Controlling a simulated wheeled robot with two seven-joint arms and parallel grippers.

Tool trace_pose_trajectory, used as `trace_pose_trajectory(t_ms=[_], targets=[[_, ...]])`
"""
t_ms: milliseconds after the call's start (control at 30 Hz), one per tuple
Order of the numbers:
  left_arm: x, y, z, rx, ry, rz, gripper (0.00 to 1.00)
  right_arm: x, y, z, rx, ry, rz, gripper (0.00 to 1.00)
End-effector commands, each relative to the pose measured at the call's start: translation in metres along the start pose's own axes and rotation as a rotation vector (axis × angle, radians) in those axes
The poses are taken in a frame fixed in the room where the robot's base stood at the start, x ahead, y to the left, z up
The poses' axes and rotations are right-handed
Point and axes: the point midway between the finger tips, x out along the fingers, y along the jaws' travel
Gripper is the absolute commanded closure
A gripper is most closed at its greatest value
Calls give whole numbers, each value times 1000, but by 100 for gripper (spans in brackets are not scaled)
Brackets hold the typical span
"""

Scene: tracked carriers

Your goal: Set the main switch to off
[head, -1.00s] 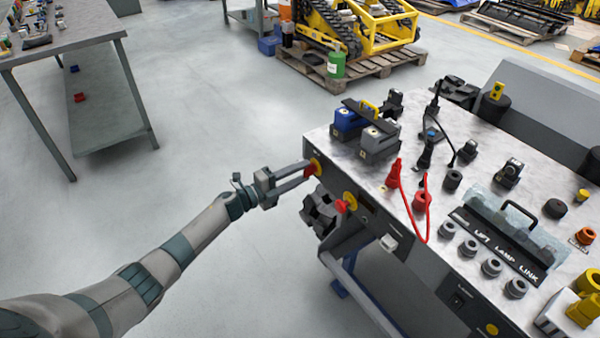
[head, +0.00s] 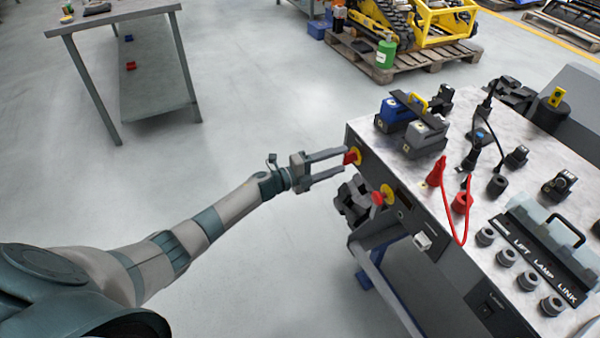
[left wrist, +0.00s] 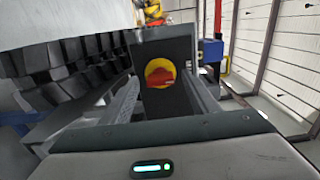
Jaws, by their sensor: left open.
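The main switch (head: 357,157) is a red handle on a round yellow plate, on the narrow end face of the grey bench panel. My left gripper (head: 345,160) reaches it from the left with its jaws open, fingertips close to the red handle. In the left wrist view the switch (left wrist: 160,74) shows between the two fingers (left wrist: 160,88), facing the camera, its red handle looking roughly level. I cannot tell whether the fingers touch it. My right gripper is not in view.
A red mushroom button on a yellow plate (head: 384,196) sits on the panel's front face, near a black block-like part (head: 352,201). The bench top (head: 452,172) holds battery-like blocks (head: 424,138), a red cable (head: 447,215) and several knobs. Open floor lies left of the bench.

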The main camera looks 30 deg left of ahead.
Motion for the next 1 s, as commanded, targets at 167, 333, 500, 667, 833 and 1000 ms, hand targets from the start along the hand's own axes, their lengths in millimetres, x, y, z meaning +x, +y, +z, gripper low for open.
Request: trace_pose_trajectory(t_ms=[167,333,500,667,833,1000], targets=[[-26,2,0,2,0,4,45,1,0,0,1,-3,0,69],[-59,3,0,0,0,4,45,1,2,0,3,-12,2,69],[-94,3,0,0,-1,4,45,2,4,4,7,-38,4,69],[-125,3,0,0,-1,5,45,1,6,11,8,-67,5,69],[-149,2,0,-1,-1,4,45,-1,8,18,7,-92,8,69],[-161,1,0,-1,-1,2,45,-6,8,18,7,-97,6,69]])
